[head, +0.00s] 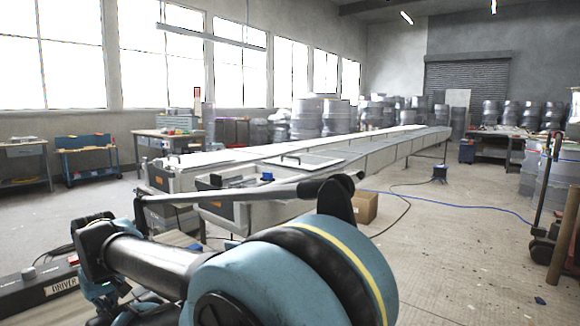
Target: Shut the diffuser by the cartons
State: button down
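I cannot make out a diffuser for certain. One brown carton (364,208) sits on the floor just right of the near end of the long grey-white bench, partly hidden by my arm. My teal and black arm fills the lower foreground and reaches left to a wrist joint at the lower left. No gripper fingers can be made out there, so I cannot tell whether my gripper is open, shut or holding anything. My arm also hides part of the bench's near end.
The long bench (380,152) runs away to the back right. A blue cart (88,158) and a workbench (165,140) stand at the left. Several stacked drums (318,117) stand behind.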

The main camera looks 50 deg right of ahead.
aim_at(303, 162)
jog(key=z, duration=0.45)
jog(key=k, duration=0.45)
jog(key=z, duration=1.3)
